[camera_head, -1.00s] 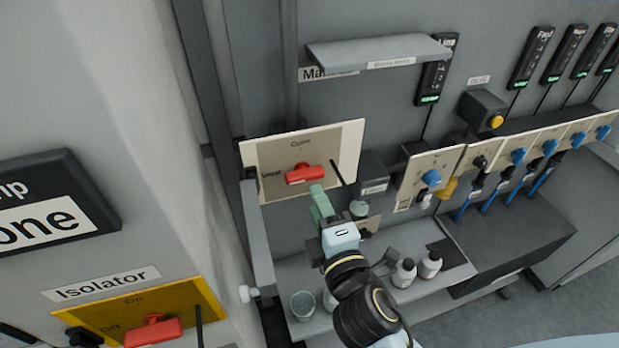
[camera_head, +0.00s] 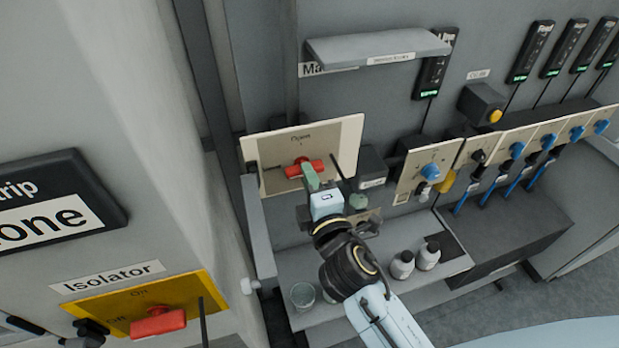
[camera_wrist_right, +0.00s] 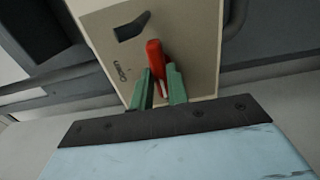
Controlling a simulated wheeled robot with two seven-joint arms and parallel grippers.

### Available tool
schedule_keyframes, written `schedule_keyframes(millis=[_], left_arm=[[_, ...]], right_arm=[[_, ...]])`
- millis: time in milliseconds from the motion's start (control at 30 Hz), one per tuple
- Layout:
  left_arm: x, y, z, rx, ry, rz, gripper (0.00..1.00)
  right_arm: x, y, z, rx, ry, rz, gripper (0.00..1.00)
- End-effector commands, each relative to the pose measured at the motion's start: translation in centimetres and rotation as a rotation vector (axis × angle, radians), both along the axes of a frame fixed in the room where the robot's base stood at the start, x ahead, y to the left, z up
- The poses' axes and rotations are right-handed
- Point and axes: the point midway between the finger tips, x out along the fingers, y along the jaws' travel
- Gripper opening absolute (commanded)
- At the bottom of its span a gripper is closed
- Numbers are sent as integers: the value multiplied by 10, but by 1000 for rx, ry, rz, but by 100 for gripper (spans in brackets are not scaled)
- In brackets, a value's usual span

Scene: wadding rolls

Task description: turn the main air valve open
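The main air valve is a red lever handle (camera_head: 304,168) on a cream panel (camera_head: 345,140) on the back wall. "Open" is printed above the handle, which lies roughly level in the head view. My right gripper (camera_head: 309,176), with green fingers, reaches up to the handle from below. In the right wrist view the red handle (camera_wrist_right: 154,56) stands between the two fingertips (camera_wrist_right: 159,74). The fingers are apart and close along its sides; whether they press on it is unclear. My left gripper does not show.
A grey shelf (camera_head: 380,47) juts out above the panel. A grey box (camera_head: 371,168) sits right of it. Below, a ledge holds bottles (camera_head: 402,264) and a cup (camera_head: 302,296). A yellow isolator panel (camera_head: 185,290) with another red handle (camera_head: 158,323) is at lower left.

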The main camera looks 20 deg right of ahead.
Motion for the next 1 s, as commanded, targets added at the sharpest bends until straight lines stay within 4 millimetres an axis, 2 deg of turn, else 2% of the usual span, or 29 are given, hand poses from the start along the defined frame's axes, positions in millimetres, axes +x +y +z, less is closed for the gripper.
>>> schedule_keyframes(millis=[467,667,1000], left_arm=[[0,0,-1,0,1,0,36],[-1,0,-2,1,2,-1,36],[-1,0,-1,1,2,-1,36]], right_arm=[[-1,0,-1,70,4,0,0],[0,0,-1,203,9,-2,0],[-1,0,0,521,20,-2,0]])
